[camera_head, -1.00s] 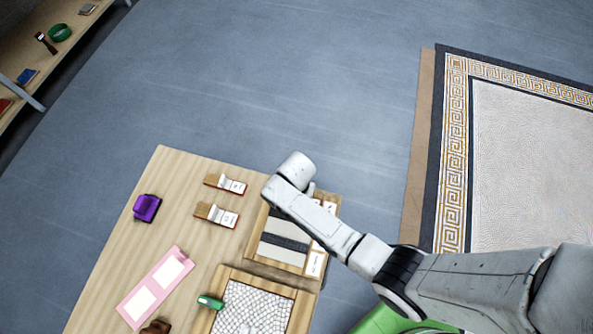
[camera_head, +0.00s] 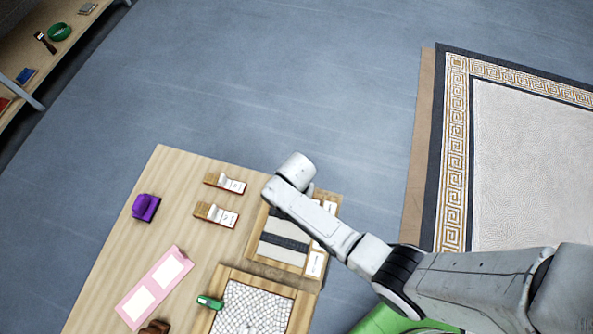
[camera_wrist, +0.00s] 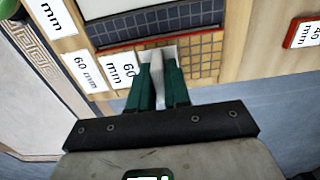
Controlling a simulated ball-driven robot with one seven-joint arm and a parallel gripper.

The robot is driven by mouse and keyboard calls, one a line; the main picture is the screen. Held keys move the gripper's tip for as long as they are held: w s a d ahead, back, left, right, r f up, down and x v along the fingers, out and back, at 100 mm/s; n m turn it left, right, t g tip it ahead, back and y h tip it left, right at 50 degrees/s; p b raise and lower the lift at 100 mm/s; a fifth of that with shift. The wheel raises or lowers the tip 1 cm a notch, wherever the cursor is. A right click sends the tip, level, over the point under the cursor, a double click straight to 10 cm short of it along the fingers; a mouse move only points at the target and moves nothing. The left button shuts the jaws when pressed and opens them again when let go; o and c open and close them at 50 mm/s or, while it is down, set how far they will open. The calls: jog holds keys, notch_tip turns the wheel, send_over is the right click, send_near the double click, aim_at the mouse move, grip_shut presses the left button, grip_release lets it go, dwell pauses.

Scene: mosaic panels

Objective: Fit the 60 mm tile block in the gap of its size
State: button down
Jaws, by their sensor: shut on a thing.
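My gripper (camera_wrist: 165,98) has green fingers, shut on the pale upright handle of the 60 mm tile block (camera_wrist: 205,60). In the head view the panel (camera_head: 283,254) is partly covered by my arm, which hides the gripper and block.
Two other labelled blocks (camera_head: 225,183) (camera_head: 216,214) lie left of the panel; a 40 mm one shows in the wrist view (camera_wrist: 301,31). A white mosaic tray (camera_head: 215,281) with a green tool (camera_head: 210,302), a pink board (camera_head: 154,288) and a purple object (camera_head: 146,207) share the table.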

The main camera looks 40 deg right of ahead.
jog(key=shift+f, duration=0.35)
jog(key=c, duration=1)
grip_release()
notch_tip(320, 180, up, 11)
jog(key=shift+f+p, duration=0.1)
jog(key=shift+p, duration=0.5)
jog(key=s+d+r+n, duration=0.4)
jog(key=s+r+n, duration=0.1)
jog(key=s, duration=0.3)
jog(key=s+d+r+n+t, duration=0.1)
jog(key=s+d+r+n, duration=0.3)
jog(key=s+r, duration=0.3)
jog(key=shift+s+r+n, duration=0.3)
jog(key=shift+s+n, duration=0.4)
